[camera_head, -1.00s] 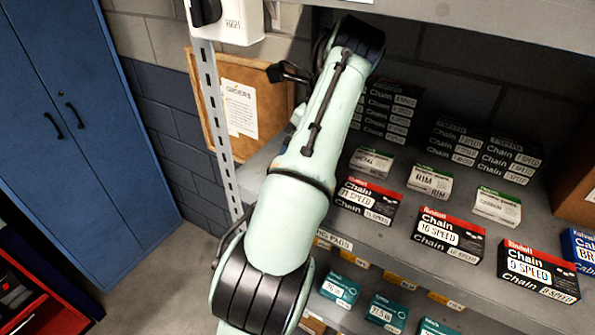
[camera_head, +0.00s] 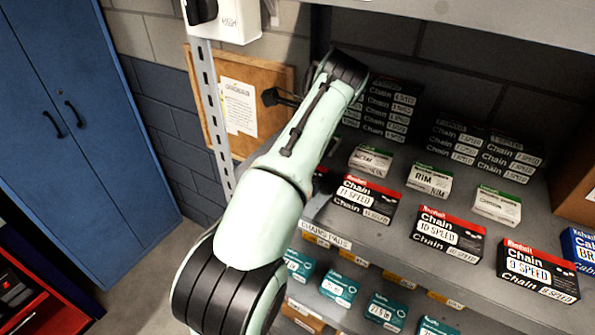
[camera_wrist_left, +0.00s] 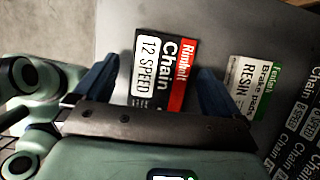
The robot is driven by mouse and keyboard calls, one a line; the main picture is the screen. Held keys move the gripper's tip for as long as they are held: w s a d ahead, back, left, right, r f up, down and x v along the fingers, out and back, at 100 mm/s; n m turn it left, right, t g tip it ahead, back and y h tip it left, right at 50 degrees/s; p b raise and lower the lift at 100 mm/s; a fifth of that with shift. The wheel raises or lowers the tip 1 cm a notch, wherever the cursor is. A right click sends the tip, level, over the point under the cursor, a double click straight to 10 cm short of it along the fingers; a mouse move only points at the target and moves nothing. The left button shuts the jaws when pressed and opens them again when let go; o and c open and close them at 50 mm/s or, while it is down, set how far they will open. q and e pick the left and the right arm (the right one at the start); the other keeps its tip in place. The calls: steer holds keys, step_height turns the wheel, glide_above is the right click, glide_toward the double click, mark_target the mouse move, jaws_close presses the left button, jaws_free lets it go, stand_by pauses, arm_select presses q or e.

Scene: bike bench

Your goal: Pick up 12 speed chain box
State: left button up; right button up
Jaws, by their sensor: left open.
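The 12 speed chain box (camera_wrist_left: 163,68) is black with a red band and a white label. In the left wrist view it lies on the grey shelf between the two blue fingers of my left gripper (camera_wrist_left: 157,88). The gripper is open, with a finger on either side of the box; I cannot tell whether either touches it. In the head view my left arm hides nearly all of this box; only a small dark and red bit (camera_head: 321,180) shows beside the arm. My right gripper is not in view.
The 11 speed (camera_head: 364,198), 10 speed (camera_head: 449,233) and 9 speed (camera_head: 538,270) chain boxes stand in a row to the right. Brake pad boxes, including a resin one (camera_wrist_left: 252,87), and stacked chain boxes (camera_head: 385,108) are behind. A slotted upright (camera_head: 213,120) stands left of my arm.

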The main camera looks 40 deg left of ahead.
arm_select(q)
steer(key=shift+f, duration=0.2)
steer(key=c, duration=1.4)
steer(key=shift+o, duration=0.2)
steer(key=shift+r, duration=0.1)
